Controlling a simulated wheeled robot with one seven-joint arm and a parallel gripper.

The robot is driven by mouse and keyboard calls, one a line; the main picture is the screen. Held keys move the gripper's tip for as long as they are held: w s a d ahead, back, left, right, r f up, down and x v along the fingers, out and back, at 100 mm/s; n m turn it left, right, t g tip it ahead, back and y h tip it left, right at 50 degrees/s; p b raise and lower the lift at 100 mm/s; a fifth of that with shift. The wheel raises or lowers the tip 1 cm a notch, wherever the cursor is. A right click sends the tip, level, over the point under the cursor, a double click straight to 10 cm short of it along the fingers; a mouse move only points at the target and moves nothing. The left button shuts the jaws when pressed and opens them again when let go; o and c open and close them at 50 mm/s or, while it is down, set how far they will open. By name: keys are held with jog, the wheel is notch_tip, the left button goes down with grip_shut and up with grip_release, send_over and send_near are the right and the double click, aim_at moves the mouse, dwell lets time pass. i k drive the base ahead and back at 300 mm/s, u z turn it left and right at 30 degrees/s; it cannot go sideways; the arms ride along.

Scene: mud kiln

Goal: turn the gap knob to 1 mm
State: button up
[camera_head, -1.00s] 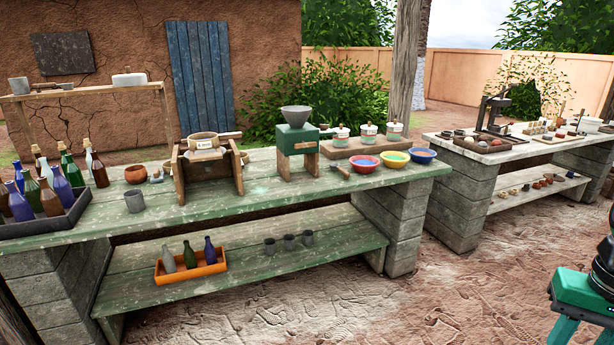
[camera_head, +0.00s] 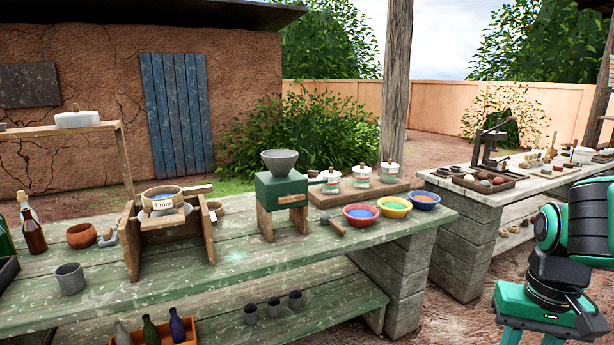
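A green mill (camera_head: 270,192) with a grey funnel (camera_head: 281,162) on top stands on wooden legs on the green bench. A small pale strip shows on its front, too small to read, and a short handle sticks out at its right. No gap knob can be made out clearly at this size. To its left, a wooden stand (camera_head: 133,240) holds a round sieve (camera_head: 164,198) labelled "4 mm". My green and black arm shows folded at the right edge.
A dark hand tool (camera_head: 334,228) lies in front. A grey cup (camera_head: 69,279) stands at left. A second bench (camera_head: 460,192) is at right.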

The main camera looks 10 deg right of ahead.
aim_at(311, 174)
jog(key=u, duration=0.25)
jog(key=i, duration=2.1)
jog(key=z, duration=0.1)
